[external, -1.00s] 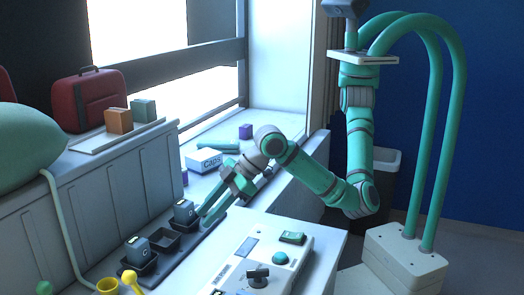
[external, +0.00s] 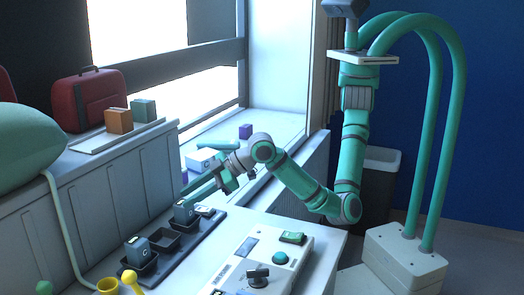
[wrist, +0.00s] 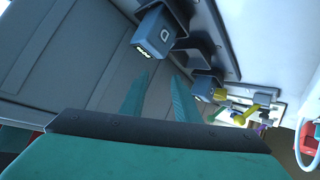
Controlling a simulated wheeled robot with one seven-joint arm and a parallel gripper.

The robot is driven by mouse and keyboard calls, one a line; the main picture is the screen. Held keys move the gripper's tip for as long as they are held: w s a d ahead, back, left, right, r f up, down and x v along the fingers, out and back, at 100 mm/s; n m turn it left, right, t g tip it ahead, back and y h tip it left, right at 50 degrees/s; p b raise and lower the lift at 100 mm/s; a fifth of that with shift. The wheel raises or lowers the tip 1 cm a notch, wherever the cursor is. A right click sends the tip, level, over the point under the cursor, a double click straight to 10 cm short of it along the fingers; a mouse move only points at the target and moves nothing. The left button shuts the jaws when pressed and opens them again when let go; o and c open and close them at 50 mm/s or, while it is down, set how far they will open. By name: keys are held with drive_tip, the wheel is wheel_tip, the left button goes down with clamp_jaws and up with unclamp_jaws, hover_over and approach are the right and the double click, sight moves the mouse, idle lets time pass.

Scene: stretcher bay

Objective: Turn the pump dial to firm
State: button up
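The pump (external: 230,272) appears to be the pale box on the white table at the front, with a small screen, a teal round button and a black knob. The black knob, likely the dial (external: 258,276), sits on its near part; I cannot read its setting. My gripper (external: 187,188) is well up and left of the pump, above the far end of the dark tray, away from the knob. In the wrist view its two teal fingers (wrist: 160,85) stand apart with nothing between them. The pump is not clearly visible in the wrist view.
Dark battery-like blocks (external: 137,250) sit in the dark tray (external: 195,239); one lettered block (wrist: 155,32) is near my fingers. A yellow item (external: 129,277) and cup lie at the front left.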

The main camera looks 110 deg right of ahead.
idle(0.4)
drive_tip(key=m+g+y, duration=0.2)
drive_tip(key=m+g, duration=0.2)
drive_tip(key=g, duration=0.3)
approach(256, 270)
drive_tip(key=x, duration=0.8)
drive_tip(key=shift+f, duration=0.15)
drive_tip(key=shift+c, duration=0.2)
clamp_jaws()
